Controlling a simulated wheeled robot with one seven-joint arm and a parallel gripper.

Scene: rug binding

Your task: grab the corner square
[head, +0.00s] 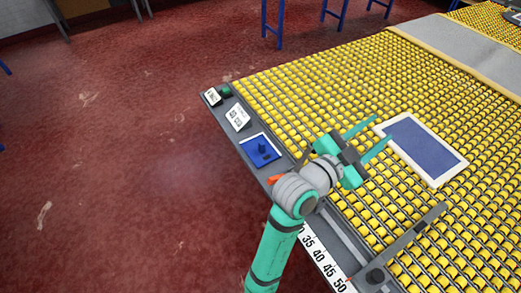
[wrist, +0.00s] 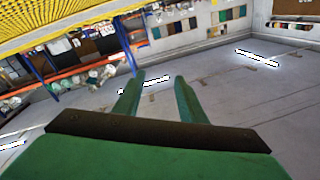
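A blue square piece with a raised knob (head: 262,151) lies on the grey left edge of the table in the head view, over a white-edged patch. It looks like the corner square, though I cannot be sure. My gripper (head: 382,128) is open above the yellow roller bed, to the right of this piece and apart from it. Its green fingers point right, toward a white-framed blue panel (head: 424,146) on the rollers. In the wrist view my fingers (wrist: 159,78) are spread with nothing between them, and the blue piece is not seen there.
Small white signs (head: 237,117) and a dark green object (head: 225,90) sit on the left edge. A grey bar (head: 408,238) with a dark knob lies across the near rollers, by a numbered scale (head: 322,258). Grey material (head: 468,52) covers the far rollers. Red floor is clear at left.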

